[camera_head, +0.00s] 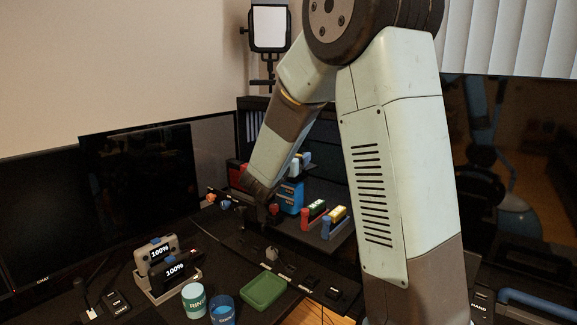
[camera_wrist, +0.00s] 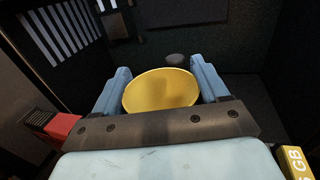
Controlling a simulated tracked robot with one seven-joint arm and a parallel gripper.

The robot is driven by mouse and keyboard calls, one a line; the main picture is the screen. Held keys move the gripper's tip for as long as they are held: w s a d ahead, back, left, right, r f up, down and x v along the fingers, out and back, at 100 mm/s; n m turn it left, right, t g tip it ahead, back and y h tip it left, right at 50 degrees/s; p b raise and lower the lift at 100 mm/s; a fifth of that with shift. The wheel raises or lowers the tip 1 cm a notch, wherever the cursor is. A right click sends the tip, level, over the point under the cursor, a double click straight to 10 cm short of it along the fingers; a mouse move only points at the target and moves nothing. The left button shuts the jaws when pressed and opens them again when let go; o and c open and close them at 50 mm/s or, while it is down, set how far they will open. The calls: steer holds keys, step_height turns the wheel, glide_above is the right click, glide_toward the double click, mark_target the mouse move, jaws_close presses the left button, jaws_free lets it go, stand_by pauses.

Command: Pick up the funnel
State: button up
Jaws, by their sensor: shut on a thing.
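The funnel (camera_wrist: 161,92) shows in the wrist view as a yellow, round, wide-mouthed piece. It sits between the two light-blue fingers of my gripper (camera_wrist: 162,78), with a finger against each side. My gripper is shut on it. The funnel's lower part is hidden, and I cannot tell whether it touches a surface. In the head view my gripper (camera_head: 262,212) is small and dark at the end of the arm, near the back of the desk. I cannot make out the funnel there.
A blue container (camera_head: 289,196) and racks with green and yellow blocks (camera_head: 336,214) stand right of my gripper. A green tray (camera_head: 263,290), two cups (camera_head: 194,300) and a charging dock (camera_head: 168,282) are in front. Monitors (camera_head: 140,185) stand left. A red thing (camera_wrist: 62,127) is left in the wrist view.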

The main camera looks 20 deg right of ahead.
steer(key=shift+c, duration=0.7)
